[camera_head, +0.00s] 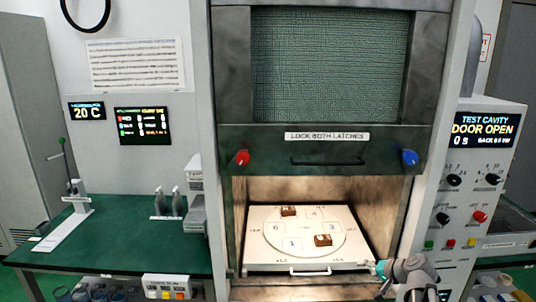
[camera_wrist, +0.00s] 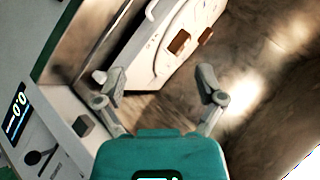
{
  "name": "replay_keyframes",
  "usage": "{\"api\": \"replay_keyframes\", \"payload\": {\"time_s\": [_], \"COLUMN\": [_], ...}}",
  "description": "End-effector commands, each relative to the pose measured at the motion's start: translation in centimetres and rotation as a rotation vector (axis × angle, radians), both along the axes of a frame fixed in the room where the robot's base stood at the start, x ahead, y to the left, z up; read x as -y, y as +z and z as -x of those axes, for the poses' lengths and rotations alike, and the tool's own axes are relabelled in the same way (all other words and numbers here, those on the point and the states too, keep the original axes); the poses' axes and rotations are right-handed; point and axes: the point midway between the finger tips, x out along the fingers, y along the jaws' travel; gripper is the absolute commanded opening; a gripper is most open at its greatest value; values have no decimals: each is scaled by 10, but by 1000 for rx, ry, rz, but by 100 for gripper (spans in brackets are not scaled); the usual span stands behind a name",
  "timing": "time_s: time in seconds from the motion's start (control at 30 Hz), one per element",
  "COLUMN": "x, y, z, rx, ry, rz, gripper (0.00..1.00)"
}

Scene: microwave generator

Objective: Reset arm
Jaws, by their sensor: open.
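My gripper (camera_head: 378,268) is at the lower right of the open cavity in the head view, near the right front corner of the white tray (camera_head: 262,259). In the wrist view my gripper (camera_wrist: 163,84) has its two fingers spread, with nothing between them. The tray shows there too (camera_wrist: 138,70), tilted in the picture. Two brown blocks lie on the tray's round numbered plate (camera_head: 272,232): one at the back (camera_head: 288,211) and one at the front right (camera_head: 323,240). Most of my arm is outside the head view.
The cavity door (camera_head: 330,143) is raised, with a red knob (camera_head: 242,157) and a blue knob (camera_head: 409,157). A control panel (camera_head: 470,180) reading DOOR OPEN stands close on the right. A green bench (camera_head: 110,245) with small tools is at left.

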Motion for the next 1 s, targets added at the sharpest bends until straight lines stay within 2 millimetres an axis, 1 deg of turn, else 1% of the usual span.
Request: {"api": "replay_keyframes", "payload": {"time_s": [0.03, 0.2, 0.4, 0.5, 0.6, 0.8, 0.9, 1.0], "x": [-18, -61, -100, -116, -129, -144, -147, -149], "y": [-7, -29, -50, -58, -64, -70, -71, -71], "z": [6, 28, 59, 75, 92, 119, 128, 132], "rx": [-33, -154, -289, -355, -419, -523, -556, -574], "ry": [41, 165, 295, 351, 403, 475, 493, 501], "rz": [33, 153, 307, 388, 472, 623, 672, 701], "gripper": [88, 88, 88, 88, 88, 88, 88, 88]}}
